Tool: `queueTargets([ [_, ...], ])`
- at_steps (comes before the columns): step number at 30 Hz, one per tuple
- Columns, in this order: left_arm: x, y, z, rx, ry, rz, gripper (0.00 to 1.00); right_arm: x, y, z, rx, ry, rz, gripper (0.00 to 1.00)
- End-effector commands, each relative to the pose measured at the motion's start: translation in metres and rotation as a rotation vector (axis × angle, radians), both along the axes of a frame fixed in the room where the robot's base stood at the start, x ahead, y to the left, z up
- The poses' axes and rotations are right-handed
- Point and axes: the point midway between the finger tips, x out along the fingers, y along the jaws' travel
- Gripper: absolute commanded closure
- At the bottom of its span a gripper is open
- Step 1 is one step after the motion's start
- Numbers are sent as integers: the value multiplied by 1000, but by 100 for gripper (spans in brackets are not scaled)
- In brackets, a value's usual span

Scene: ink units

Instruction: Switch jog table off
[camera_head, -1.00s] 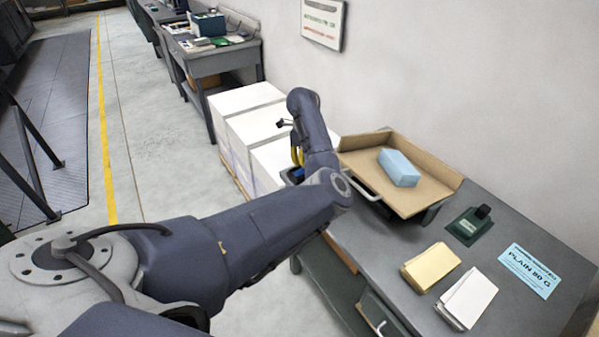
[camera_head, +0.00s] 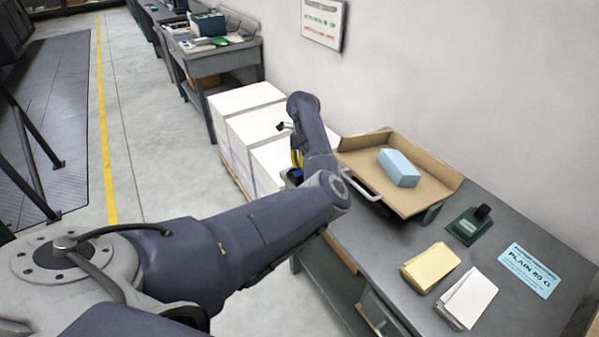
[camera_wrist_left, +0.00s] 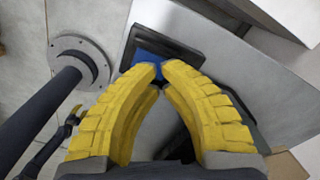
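The jog table (camera_head: 425,198) is a tan tilted tray with raised back and side edges, on the grey bench, with a light blue block (camera_head: 399,168) in it. My left gripper (camera_head: 295,157) shows as a little yellow beside the tray's left side, mostly hidden by my arm. In the left wrist view its yellow fingers (camera_wrist_left: 160,76) come together at the tips with nothing seen between them. Just beyond the tips is a blue patch (camera_wrist_left: 150,57) in a dark frame; I cannot tell whether they touch it. No switch is clearly readable. My right gripper is not in view.
On the bench (camera_head: 385,245) are a cream stack (camera_head: 430,267), a white stack (camera_head: 466,299), a dark green device (camera_head: 469,225) and a blue "PLAIN 80 G" card (camera_head: 531,269). White paper stacks (camera_head: 247,95) stand left of the bench. A wall sign (camera_head: 323,20) hangs above.

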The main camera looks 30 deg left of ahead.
Motion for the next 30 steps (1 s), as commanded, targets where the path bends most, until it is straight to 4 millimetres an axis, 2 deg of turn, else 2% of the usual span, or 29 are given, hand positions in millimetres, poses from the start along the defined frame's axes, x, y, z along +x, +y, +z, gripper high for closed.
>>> queueTargets([
  [30, 0, 0, -13, -1, 0, 0, 100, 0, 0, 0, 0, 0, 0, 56],
])
